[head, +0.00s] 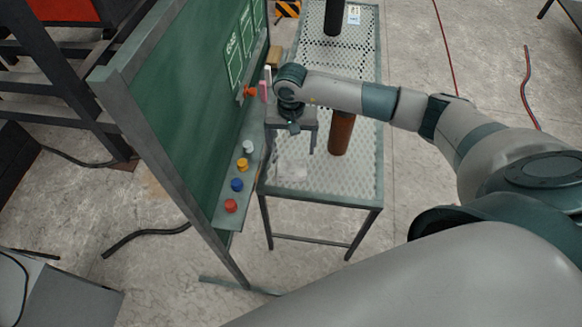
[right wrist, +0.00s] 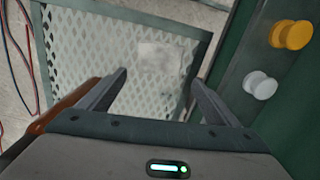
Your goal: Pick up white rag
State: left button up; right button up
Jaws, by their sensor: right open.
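The white rag (head: 292,170) lies flat on the metal mesh table (head: 318,198), near its left front part, and looks pale and hard to pick out against the mesh. In the right wrist view the rag (right wrist: 157,56) lies beyond and between the two fingertips. My right gripper (head: 298,146) is above the mesh table, open and empty, its fingers apart and not touching the rag. In the right wrist view its fingers (right wrist: 158,78) spread over the mesh. My left gripper is not in view.
A green board (head: 180,90) stands left of the table, its ledge holding several coloured knobs, including a yellow one (head: 242,164) and a white one (right wrist: 260,85). A brown cylinder (head: 341,133) stands on the table right of my gripper. A black cylinder (head: 334,18) stands farther back.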

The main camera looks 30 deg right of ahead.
aim_at(291, 165)
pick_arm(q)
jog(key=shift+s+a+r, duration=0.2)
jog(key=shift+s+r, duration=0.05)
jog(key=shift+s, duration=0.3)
pick_arm(e)
jog(key=shift+f, duration=1.5)
jog(key=shift+f+p, duration=0.85)
jog(key=shift+f, duration=2.05)
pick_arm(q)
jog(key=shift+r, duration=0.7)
pick_arm(e)
jog(key=c, duration=0.8)
